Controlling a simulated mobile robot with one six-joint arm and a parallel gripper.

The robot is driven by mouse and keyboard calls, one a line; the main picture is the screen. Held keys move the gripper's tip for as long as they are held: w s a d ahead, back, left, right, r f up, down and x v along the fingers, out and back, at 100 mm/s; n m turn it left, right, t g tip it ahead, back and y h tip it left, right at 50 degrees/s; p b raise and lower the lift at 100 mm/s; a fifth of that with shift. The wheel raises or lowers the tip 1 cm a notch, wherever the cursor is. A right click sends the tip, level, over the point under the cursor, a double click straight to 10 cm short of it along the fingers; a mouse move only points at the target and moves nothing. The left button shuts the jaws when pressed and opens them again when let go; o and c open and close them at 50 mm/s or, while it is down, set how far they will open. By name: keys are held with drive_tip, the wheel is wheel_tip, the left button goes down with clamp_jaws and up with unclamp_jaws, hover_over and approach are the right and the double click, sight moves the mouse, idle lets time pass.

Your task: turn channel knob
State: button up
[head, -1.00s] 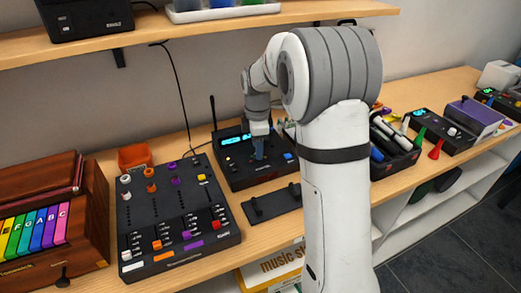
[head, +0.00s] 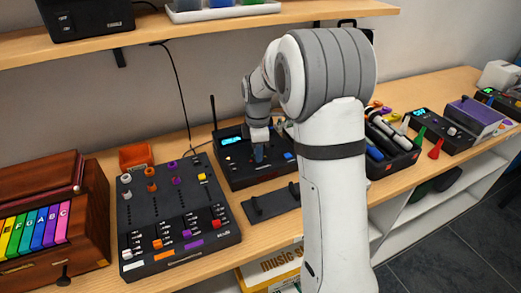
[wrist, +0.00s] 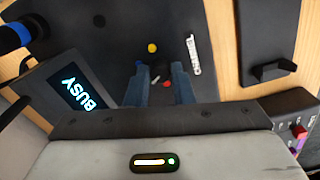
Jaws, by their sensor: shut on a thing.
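The black receiver (head: 230,178) stands on the bench, with a lit display (head: 233,140) and an antenna. In the wrist view the display (wrist: 81,92) reads BUSY, turned on its side. My gripper (head: 259,155) points down at the receiver's front panel. In the wrist view its two blue-grey fingers (wrist: 160,80) stand a little apart, closed on the channel knob. The knob is dark and mostly hidden between the fingers; a small red mark shows there. A yellow button (wrist: 152,48) and a white label lie just beyond the fingertips.
A mixer (head: 180,215) with knobs and sliders stands left of the receiver. A dark holder (head: 270,205) lies in front of it. A pen box (head: 395,160) is at the right, past my arm. A shelf (head: 200,20) runs above the bench.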

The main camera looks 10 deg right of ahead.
drive_tip(key=shift+d, duration=0.25)
clamp_jaws()
drive_tip(key=shift+a+r, duration=0.1)
drive_tip(key=shift+a, duration=0.1)
drive_tip(key=shift+w+a+r, duration=0.1)
drive_tip(key=shift+w, duration=0.05)
idle(0.7)
drive_tip(key=o, duration=0.7)
unclamp_jaws()
drive_tip(key=shift+a, duration=0.1)
drive_tip(key=shift+o, duration=1.1)
drive_tip(key=shift+r, duration=3.8)
